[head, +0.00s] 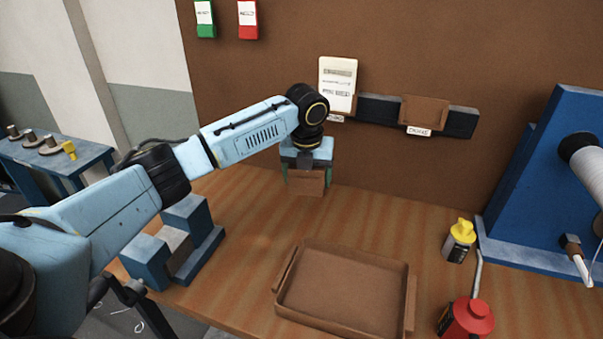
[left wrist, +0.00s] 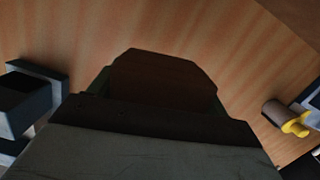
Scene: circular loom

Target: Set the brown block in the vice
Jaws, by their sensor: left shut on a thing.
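The brown block (head: 306,181) is between the fingers of my left gripper (head: 307,178), toward the back of the wooden bench. My left gripper is shut on it. In the left wrist view the block (left wrist: 160,82) shows dark between the fingers, with bench top beyond it. The blue-grey vice (head: 180,242) stands at the bench's left front, apart from the block, with a gap between its jaws. Part of what looks like the vice shows at the left of the left wrist view (left wrist: 30,95). My right gripper is not in view.
A brown tray (head: 345,290) lies at the front middle. A yellow-capped bottle (head: 459,240), a red oil can (head: 466,318) and a large blue machine (head: 545,170) stand at the right. A back panel holds a dark rail (head: 378,109). Bench between vice and tray is clear.

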